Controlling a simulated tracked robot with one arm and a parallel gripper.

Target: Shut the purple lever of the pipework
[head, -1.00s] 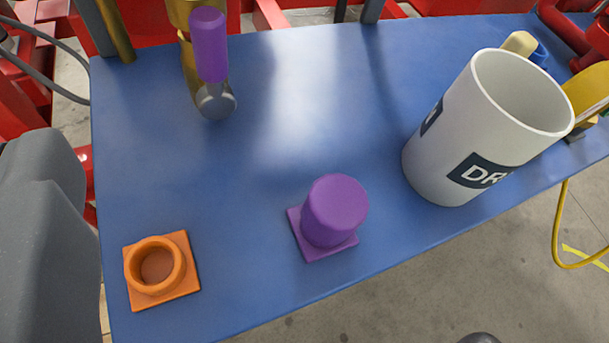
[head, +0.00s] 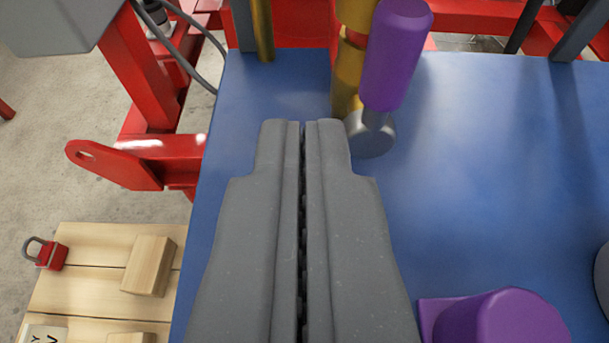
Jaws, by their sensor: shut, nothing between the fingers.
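The purple lever (head: 396,55) stands at the top of the head view, its grip pointing up and slightly right from a grey round hub (head: 371,135). The hub sits on a brass-coloured pipe (head: 346,75) at the back of the blue table. My gripper (head: 303,125) is shut and empty, with its fingertips just left of the hub in the picture. I cannot tell how far above the table the fingers are or whether they touch the hub.
A purple cylinder on a square base (head: 503,318) stands on the blue table (head: 500,190) at lower right. Red frame parts (head: 140,160) and a wooden pallet (head: 85,265) with a wood block and a red padlock (head: 47,253) lie left. The table's right middle is clear.

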